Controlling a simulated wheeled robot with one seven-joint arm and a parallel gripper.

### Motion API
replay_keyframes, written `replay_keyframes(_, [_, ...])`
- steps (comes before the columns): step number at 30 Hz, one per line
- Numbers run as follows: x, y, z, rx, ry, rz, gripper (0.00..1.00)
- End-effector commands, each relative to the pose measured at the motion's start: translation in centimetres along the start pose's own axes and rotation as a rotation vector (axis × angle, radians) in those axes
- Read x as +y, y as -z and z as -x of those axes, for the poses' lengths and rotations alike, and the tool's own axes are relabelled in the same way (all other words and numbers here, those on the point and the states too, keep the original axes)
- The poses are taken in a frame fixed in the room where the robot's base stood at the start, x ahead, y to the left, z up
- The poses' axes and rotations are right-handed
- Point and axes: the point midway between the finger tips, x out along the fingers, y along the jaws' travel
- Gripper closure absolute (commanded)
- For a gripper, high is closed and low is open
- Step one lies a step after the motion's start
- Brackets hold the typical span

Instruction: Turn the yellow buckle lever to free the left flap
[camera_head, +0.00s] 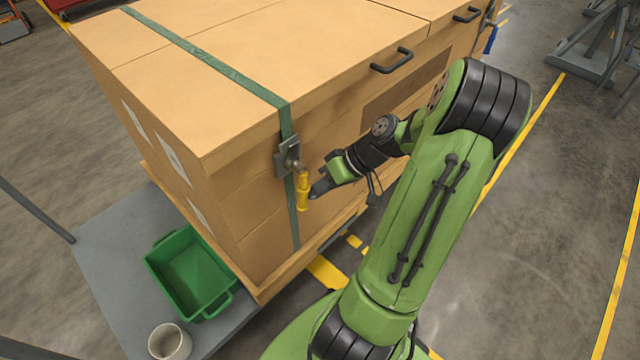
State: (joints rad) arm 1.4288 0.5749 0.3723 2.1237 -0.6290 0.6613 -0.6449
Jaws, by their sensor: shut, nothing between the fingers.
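A green strap (205,57) runs over the crate top and down through the buckle. The left flap (190,70) lies flat and closed under the strap. My gripper (314,192) is shut and empty, its tip close beside the lever on the right. I cannot tell whether it touches the lever.
A black handle (391,61) sits on the flap's front edge, and another handle (467,14) is farther right. A green bin (190,273) and a white cup (170,342) stand on a grey platform (110,250) at lower left.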

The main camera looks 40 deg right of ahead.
Motion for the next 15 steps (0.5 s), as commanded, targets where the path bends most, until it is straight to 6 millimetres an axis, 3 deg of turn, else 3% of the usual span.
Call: replay_keyframes(15, [-2.6,-0.8,-1.6,0.011,0.389,-0.203,1.0])
